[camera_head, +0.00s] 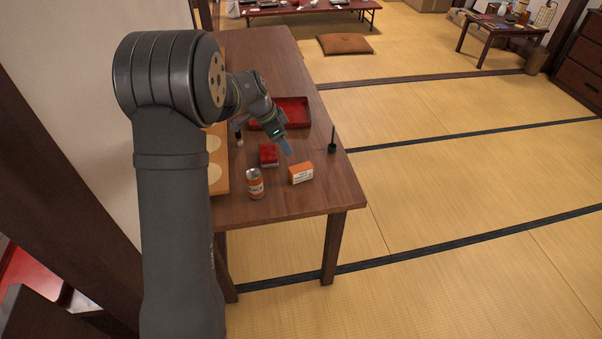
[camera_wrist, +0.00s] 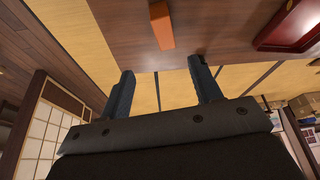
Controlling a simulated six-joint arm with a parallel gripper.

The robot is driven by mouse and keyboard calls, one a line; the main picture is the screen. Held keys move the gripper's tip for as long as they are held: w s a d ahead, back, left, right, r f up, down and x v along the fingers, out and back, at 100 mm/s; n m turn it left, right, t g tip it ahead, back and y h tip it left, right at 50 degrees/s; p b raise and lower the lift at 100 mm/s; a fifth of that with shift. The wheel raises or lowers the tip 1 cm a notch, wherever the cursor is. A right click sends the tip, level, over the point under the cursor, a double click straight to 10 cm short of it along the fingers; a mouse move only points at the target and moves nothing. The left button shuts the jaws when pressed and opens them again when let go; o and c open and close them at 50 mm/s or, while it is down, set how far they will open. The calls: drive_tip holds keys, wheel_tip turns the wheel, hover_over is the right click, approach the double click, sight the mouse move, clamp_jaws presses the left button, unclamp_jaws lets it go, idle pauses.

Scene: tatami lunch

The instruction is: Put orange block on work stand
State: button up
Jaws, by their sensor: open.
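The orange block (camera_head: 301,172), a small box with a white label on its side, lies on the dark wooden table near its front right. It also shows in the wrist view (camera_wrist: 161,27), just beyond the gap between the fingers. My gripper (camera_head: 286,148) is open and empty, above the table and a little behind the block. Its two blue-grey fingers show apart in the wrist view (camera_wrist: 161,68). A light wooden stand with pale round spots (camera_head: 222,178), which appears to be the work stand, is at the table's left edge. My arm hides part of it.
An orange and silver can (camera_head: 255,183) stands left of the block. A red box (camera_head: 269,154) is behind it. A red tray (camera_head: 294,112) lies farther back. The table's front right corner is clear.

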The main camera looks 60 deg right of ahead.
sight(300, 167)
drive_tip(key=x, duration=1.1)
drive_tip(key=shift+s+d+f, duration=0.1)
drive_tip(key=shift+d+f, duration=0.15)
drive_tip(key=shift+d, duration=0.1)
drive_tip(key=shift+w+x, duration=0.2)
drive_tip(key=shift+x, duration=2.55)
drive_tip(key=c, duration=1.1)
drive_tip(key=shift+c, duration=0.2)
drive_tip(key=shift+r, duration=0.1)
